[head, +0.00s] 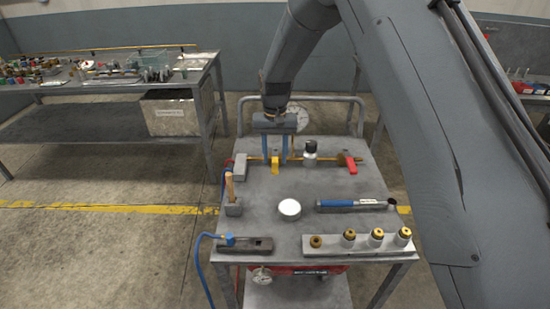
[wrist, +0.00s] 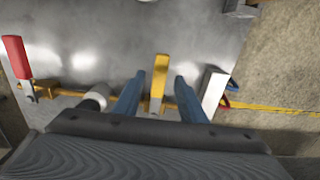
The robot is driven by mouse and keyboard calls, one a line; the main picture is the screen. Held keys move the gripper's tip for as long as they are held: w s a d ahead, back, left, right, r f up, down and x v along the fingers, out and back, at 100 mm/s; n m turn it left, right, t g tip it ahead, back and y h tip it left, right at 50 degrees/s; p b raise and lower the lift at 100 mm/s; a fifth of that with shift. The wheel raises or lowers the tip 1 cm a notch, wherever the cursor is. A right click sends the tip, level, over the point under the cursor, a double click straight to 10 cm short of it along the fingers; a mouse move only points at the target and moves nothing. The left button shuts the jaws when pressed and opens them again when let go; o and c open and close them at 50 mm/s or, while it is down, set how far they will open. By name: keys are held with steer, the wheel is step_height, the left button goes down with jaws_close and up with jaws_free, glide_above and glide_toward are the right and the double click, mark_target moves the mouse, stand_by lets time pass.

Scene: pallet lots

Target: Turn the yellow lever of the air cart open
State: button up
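The yellow lever (head: 275,166) sits on a thin yellow pipe near the back of the grey air cart (head: 265,213). In the wrist view the yellow lever (wrist: 159,78) stands across the pipe line, between my two blue fingers. My gripper (head: 275,163) points down over the cart with its fingers apart, one on each side of the lever. In the wrist view my gripper (wrist: 156,90) shows a gap between each finger and the lever. Whether the fingertips reach down to the lever's height is hard to tell.
A red lever (head: 349,162) and a silver bottle-shaped part (head: 310,155) stand right of my gripper; a grey block (head: 240,167) stands left. A blue-handled tool (head: 350,204), a white round lid (head: 289,208) and a rail with brass fittings (head: 358,244) lie nearer.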

steer(key=shift+f, duration=1)
steer(key=shift+c, duration=0.3)
jaws_close()
